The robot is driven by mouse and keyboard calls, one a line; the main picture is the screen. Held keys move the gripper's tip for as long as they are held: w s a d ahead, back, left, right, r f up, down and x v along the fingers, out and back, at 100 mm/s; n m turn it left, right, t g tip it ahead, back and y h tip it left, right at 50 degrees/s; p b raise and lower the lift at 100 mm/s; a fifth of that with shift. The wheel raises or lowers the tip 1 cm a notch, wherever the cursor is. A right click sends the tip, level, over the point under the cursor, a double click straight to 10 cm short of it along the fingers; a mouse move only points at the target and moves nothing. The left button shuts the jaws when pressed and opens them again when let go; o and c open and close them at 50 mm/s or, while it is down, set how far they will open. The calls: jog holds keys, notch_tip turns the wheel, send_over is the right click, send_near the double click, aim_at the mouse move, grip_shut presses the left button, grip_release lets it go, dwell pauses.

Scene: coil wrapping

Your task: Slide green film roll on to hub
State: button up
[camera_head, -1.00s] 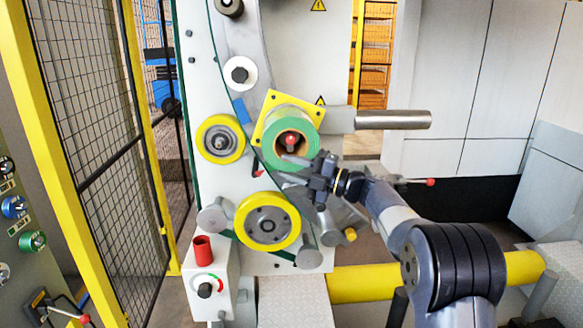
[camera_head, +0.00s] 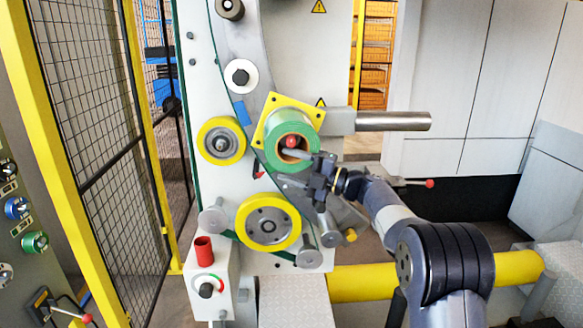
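The green film roll (camera_head: 278,151) is at the square yellow plate (camera_head: 262,129) on the machine face, with its open end and brown core toward me. A red-tipped piece of the hub (camera_head: 291,141) shows inside the core. My gripper (camera_head: 302,155) is at the lower right of the roll's open end. One grey finger reaches across the core opening. The other finger is hard to make out, so I cannot tell whether the jaws grip the roll's wall. The roll's back end and its contact with the plate are hidden.
A yellow-rimmed roller (camera_head: 220,140) is left of the roll and a larger yellow-rimmed wheel (camera_head: 268,221) is below it. A steel bar (camera_head: 392,121) juts out to the right. A control box with a red button (camera_head: 203,249) stands lower left.

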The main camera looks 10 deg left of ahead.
jog(key=shift+f, duration=0.25)
jog(key=shift+d+f, duration=0.1)
jog(key=shift+d, duration=0.3)
jog(key=b+v, duration=0.3)
jog(key=v, duration=0.7)
jog(key=shift+r, duration=0.25)
jog(key=shift+c, duration=0.6)
